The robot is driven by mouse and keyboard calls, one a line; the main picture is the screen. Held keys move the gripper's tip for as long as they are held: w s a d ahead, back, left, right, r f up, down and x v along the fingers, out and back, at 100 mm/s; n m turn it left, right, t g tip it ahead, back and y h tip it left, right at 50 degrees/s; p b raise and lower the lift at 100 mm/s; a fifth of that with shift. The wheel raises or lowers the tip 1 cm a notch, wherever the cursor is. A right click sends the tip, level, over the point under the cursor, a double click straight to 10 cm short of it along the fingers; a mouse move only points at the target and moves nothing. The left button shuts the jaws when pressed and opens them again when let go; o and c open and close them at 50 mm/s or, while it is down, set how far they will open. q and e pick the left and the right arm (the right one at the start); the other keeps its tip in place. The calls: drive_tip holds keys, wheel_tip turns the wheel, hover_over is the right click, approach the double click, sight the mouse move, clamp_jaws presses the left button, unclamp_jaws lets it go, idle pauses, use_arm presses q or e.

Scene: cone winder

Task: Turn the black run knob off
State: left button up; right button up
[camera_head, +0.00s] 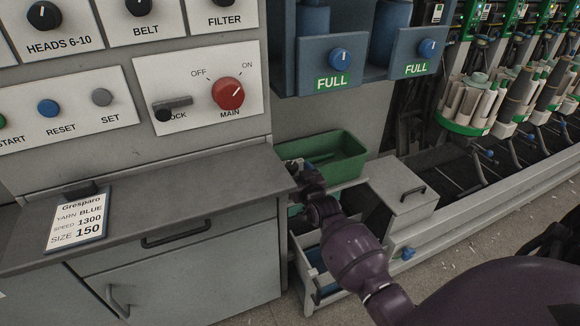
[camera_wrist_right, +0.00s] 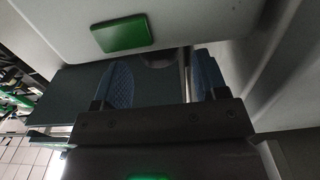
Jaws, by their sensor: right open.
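Black knobs sit on white plates along the top left of the head view: the HEADS 6-10 knob (camera_head: 44,15), the BELT knob (camera_head: 138,6) and the FILTER knob at the top edge. No plate in view reads RUN, so I cannot tell which black knob is the run knob. My right gripper (camera_head: 298,168) is low beside the counter's right end, below and right of these knobs and apart from them. In the right wrist view its blue-padded fingers (camera_wrist_right: 162,84) stand apart with no object clearly held. My left gripper is not in view.
A red MAIN knob (camera_head: 229,93) and a lock lever (camera_head: 172,106) are on the panel. A grey counter (camera_head: 190,185) juts out below, bearing a label card (camera_head: 77,219). A green bin (camera_head: 345,158) and open drawer lie near my right arm. Blue FULL knobs (camera_head: 340,55) are right.

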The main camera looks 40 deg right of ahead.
sight(294, 169)
drive_tip(key=x, duration=0.3)
drive_tip(key=shift+f, duration=0.1)
drive_tip(key=shift+w+b, duration=0.3)
drive_tip(key=c, duration=0.9)
drive_tip(key=shift+o, duration=0.2)
